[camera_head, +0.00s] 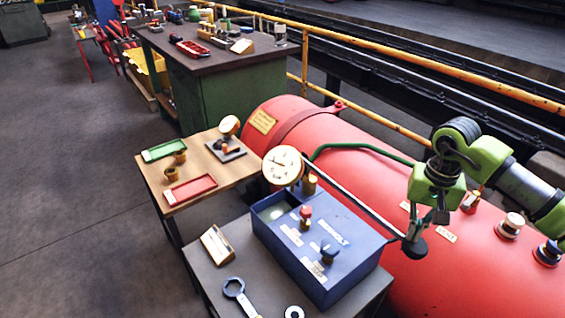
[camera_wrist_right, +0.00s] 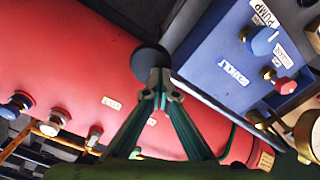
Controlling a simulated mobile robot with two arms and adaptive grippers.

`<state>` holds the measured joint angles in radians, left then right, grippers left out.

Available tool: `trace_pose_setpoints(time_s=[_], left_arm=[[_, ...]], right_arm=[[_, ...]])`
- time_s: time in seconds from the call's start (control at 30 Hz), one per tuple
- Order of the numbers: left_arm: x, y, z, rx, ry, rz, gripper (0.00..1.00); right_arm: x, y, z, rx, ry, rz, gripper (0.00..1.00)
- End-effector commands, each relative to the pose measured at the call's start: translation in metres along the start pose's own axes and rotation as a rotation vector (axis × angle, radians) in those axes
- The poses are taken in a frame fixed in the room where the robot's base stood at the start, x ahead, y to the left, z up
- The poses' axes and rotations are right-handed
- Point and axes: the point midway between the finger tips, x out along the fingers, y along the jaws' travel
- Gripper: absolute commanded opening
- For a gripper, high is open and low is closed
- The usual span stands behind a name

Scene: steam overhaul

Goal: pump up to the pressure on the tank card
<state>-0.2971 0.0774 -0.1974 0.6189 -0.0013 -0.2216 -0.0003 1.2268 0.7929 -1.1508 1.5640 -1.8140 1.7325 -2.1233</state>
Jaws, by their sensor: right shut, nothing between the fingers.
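The red tank (camera_head: 345,150) lies across the right, with a yellow card (camera_head: 262,122) on its left end; its writing is too small to read. The blue pump box (camera_head: 320,262) stands on a dark table before it. A round white gauge (camera_head: 283,166) rises behind the box; I cannot read its needle. A long grey lever (camera_head: 352,195) slopes down right over the box to a black knob (camera_head: 414,247). My right gripper (camera_head: 430,226) is shut and empty at the knob, which also shows at its fingertips in the wrist view (camera_wrist_right: 151,60). My left gripper is out of view.
The dark table holds a wooden card stand (camera_head: 217,243), a spanner (camera_head: 240,296) and a white ring (camera_head: 294,312). A wooden table (camera_head: 215,165) holds green and red trays. Valve knobs (camera_head: 511,225) stand on the tank at right. The floor at left is clear.

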Motion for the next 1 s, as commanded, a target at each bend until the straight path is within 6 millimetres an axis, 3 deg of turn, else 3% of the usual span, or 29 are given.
trace_pose_setpoints(time_s=[0.03, 0.5, 0.67, 1.0], left_arm=[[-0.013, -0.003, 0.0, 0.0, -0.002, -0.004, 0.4], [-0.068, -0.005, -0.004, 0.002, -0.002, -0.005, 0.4], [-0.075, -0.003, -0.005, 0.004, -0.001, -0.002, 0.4], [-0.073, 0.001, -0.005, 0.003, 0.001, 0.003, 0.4]], right_arm=[[-0.018, 0.0, 0.0, 0.0, 0.001, 0.0, 0.0], [-0.111, 0.001, 0.0, 0.001, 0.0, 0.002, 0.0], [-0.124, 0.001, 0.0, 0.001, -0.001, 0.001, 0.0], [-0.122, 0.001, 0.0, 0.001, -0.001, 0.002, 0.0]])
